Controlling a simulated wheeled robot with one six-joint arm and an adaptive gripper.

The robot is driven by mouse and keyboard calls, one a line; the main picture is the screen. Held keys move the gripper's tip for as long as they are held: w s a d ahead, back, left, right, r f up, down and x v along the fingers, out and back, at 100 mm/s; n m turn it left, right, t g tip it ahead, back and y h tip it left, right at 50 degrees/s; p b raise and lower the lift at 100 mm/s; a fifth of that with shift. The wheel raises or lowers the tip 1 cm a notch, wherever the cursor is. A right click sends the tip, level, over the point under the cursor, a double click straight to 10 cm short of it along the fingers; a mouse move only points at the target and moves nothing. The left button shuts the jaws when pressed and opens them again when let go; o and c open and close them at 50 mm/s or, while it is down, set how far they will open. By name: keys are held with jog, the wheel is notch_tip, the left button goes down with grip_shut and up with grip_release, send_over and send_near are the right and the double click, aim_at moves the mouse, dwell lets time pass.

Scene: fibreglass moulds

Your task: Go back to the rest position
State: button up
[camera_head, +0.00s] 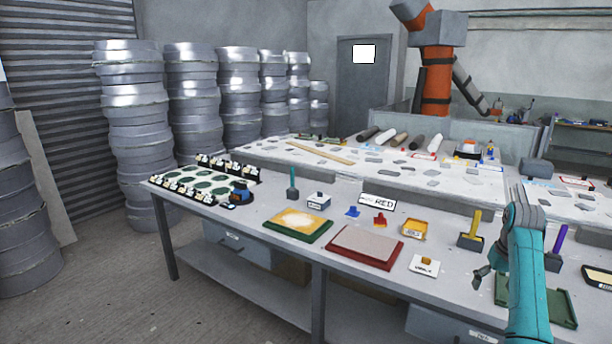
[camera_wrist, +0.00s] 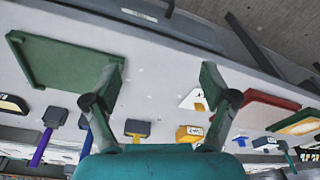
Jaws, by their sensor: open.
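My teal arm rises at the right of the head view, over the front workbench (camera_head: 222,207). My gripper (camera_head: 483,270) hangs above the bench beside the empty green tray (camera_head: 562,312). In the wrist view, the two fingers of my gripper (camera_wrist: 160,95) are spread wide with nothing between them. Part of the tray is hidden behind my arm in the head view.
A red-framed mould (camera_head: 366,246) and a green-framed mould (camera_head: 298,223) lie on the bench. A yellow-handled tool (camera_head: 472,232), a purple-handled tool (camera_head: 558,245) and a white card (camera_head: 427,265) are near my arm. A sign reading RED (camera_head: 378,200) stands behind.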

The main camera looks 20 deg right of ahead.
jog(key=s+a+f+n+t+h, duration=0.1)
jog(key=a+f+t, duration=0.1)
jog(key=a+f, duration=0.8)
jog(key=s+a+f+t, duration=0.1)
jog(key=a+f, duration=0.5)
jog(key=f, duration=0.8)
jog(key=s+a+f+n+t, duration=0.1)
jog(key=s+a+f+t, duration=0.1)
jog(key=s+a+f, duration=0.5)
jog(key=s+a+f+t, duration=0.1)
jog(key=s+a+f, duration=0.1)
jog(key=s+a, duration=0.5)
jog(key=s+a+r+n+t, duration=0.1)
jog(key=s+a+r+t, duration=0.15)
jog(key=s+a, duration=0.5)
jog(key=s+a+r+n+t, duration=0.1)
jog(key=s+a+r, duration=0.2)
jog(key=s+a, duration=0.45)
jog(key=s+a+r+t+y, duration=0.1)
jog(key=s+r+t, duration=0.1)
jog(key=s+r, duration=0.5)
jog(key=s+a+r+n+t, duration=0.1)
jog(key=s+a+r+t, duration=0.1)
jog(key=s+r, duration=0.6)
notch_tip(320, 180, up, 4)
jog(key=shift+s+a+f+y, duration=0.1)
jog(key=shift+s+a+y, duration=0.2)
jog(key=shift+y, duration=0.1)
